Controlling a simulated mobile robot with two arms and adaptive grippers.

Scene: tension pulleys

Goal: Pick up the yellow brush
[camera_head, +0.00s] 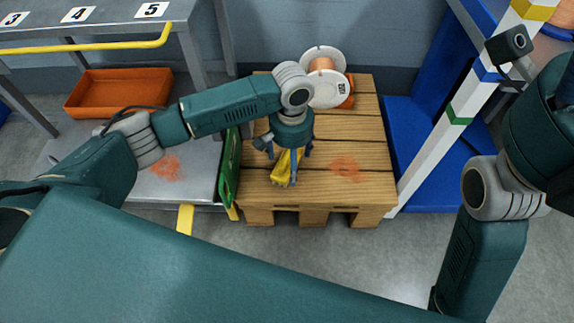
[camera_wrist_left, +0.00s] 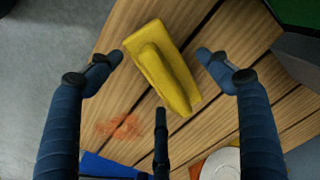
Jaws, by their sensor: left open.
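The yellow brush (camera_head: 284,167) lies on the wooden pallet (camera_head: 347,190), partly hidden in the head view by my left gripper (camera_head: 290,158) just above it. In the left wrist view the brush (camera_wrist_left: 163,68) lies at a slant on the planks, with its raised handle facing me. My left gripper (camera_wrist_left: 158,75) is open, with two fingers on either side of the brush and a third below it in the picture. No finger visibly touches the brush. My right arm shows at the right of the head view, but its gripper cannot be seen.
A white cable spool (camera_head: 322,88) stands at the pallet's back. A green panel (camera_head: 230,168) stands along its left side. A blue structure (camera_head: 407,130) and striped post (camera_head: 450,128) are on the right. An orange tray (camera_head: 118,92) sits on the left shelf. Orange dust (camera_head: 346,166) marks the pallet.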

